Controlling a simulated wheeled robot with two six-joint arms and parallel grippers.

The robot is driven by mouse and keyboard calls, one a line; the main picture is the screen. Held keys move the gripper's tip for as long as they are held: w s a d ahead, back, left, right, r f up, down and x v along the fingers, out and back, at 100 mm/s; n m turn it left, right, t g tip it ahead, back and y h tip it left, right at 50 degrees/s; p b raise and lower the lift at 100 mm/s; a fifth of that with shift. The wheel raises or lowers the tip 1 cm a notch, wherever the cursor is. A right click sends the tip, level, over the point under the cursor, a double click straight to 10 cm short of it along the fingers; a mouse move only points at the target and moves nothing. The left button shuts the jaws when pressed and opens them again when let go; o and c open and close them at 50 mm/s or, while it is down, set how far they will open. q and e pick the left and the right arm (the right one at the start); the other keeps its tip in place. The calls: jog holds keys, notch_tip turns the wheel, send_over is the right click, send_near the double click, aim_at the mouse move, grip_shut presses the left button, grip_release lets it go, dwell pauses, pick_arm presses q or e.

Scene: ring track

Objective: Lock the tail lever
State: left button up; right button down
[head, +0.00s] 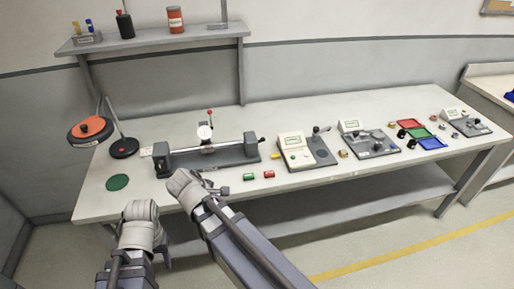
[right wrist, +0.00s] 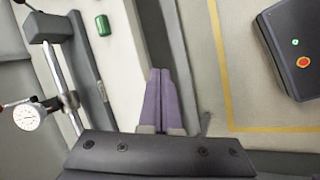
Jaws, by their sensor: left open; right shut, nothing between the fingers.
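The grey bench fixture (head: 210,156) stands on the bench with a dial gauge (head: 205,132) above it. Its tailstock block (head: 251,145) is at the right end, and a small dark lever or knob (head: 262,140) sticks out there. In the right wrist view the block (right wrist: 45,28) is at upper left, with a dark lever-like piece (right wrist: 24,5) cut by the top edge. My right gripper (head: 222,190) is in front of the fixture, apart from the lever. Its fingers (right wrist: 159,74) are shut and empty. My left gripper (head: 165,262) is low, before the bench; its fingers are small in view.
A control box (head: 295,150) stands right of the fixture. A green disc (head: 117,182) and a black round base (head: 124,148) are at left.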

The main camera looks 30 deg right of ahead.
jog(key=w+d+r+n+t+h+b, duration=0.2)
jog(key=w+d+r+n+t+h, duration=0.2)
jog(key=w+d+n, duration=0.6)
jog(key=shift+w+d+r+h+b, duration=0.15)
jog(key=shift+d+r+h+b, duration=0.15)
jog(key=shift+d+r+h, duration=0.65)
jog(key=shift+d+f+y, duration=0.1)
jog(key=shift+d+y, duration=0.05)
jog(key=shift+y, duration=0.1)
jog(key=d+r+b+x, duration=0.1)
jog(key=r+b+x, duration=0.1)
jog(key=x, duration=1)
jog(key=shift+d+b, duration=0.6)
jog(key=shift+b, duration=0.2)
jog(key=shift+f, duration=0.1)
